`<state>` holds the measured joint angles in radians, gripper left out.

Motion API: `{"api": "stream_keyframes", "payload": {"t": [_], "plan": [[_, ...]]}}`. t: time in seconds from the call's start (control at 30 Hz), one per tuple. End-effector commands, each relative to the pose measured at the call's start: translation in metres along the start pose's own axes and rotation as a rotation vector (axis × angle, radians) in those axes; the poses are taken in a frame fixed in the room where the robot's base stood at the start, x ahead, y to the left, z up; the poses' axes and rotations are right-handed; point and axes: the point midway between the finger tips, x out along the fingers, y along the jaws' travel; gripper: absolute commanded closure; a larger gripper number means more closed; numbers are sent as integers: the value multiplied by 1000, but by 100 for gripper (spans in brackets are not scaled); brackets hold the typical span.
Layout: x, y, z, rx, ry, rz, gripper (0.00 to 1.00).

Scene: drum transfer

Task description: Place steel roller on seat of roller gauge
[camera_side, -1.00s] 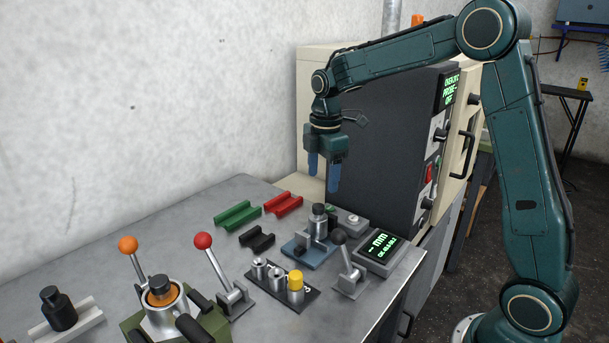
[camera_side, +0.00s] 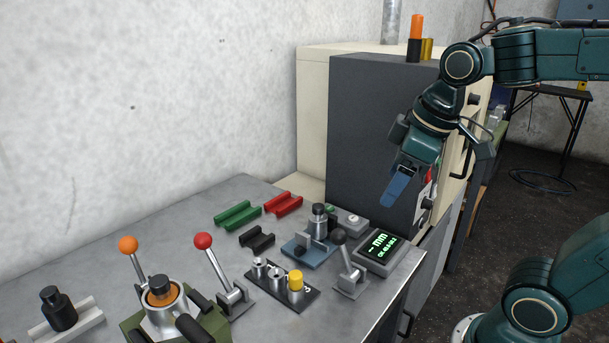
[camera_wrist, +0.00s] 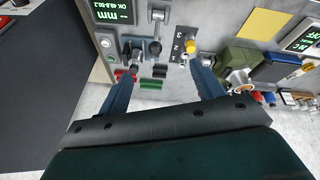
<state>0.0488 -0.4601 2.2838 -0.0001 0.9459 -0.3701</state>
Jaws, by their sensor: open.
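A blue gauge base (camera_side: 301,247) stands on the bench beside a display box (camera_side: 379,249) that reads "-- MM" in green. A steel cylinder with a black top (camera_side: 319,221) stands upright on or just behind this base; I cannot tell if it is the steel roller or part of the gauge. A dark knobbed cylinder (camera_side: 59,309) sits on a pale V-block at far left. My gripper (camera_side: 395,193) is open and empty, tilted, in the air above and right of the gauge. Its blue fingers (camera_wrist: 160,72) are spread apart in the wrist view.
A numbered rack (camera_side: 283,291) holds steel pieces and a yellow-capped one. A black-knobbed lever (camera_side: 349,270) and a red-knobbed lever (camera_side: 220,272) rise nearby. Green (camera_side: 238,215) and red (camera_side: 283,204) blocks lie behind. A green fixture (camera_side: 200,325) is in front; a dark cabinet (camera_side: 375,130) stands behind.

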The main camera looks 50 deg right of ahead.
Motion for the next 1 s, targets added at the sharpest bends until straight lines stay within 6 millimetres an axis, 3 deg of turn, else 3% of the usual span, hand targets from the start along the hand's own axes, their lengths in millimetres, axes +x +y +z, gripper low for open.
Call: {"api": "stream_keyframes", "payload": {"t": [0.2,0.4,1.0], "plan": [[-7,-21,38,186,75,8,34],[-6,-31,58,297,114,4,34],[-6,-34,62,326,122,2,34]]}}
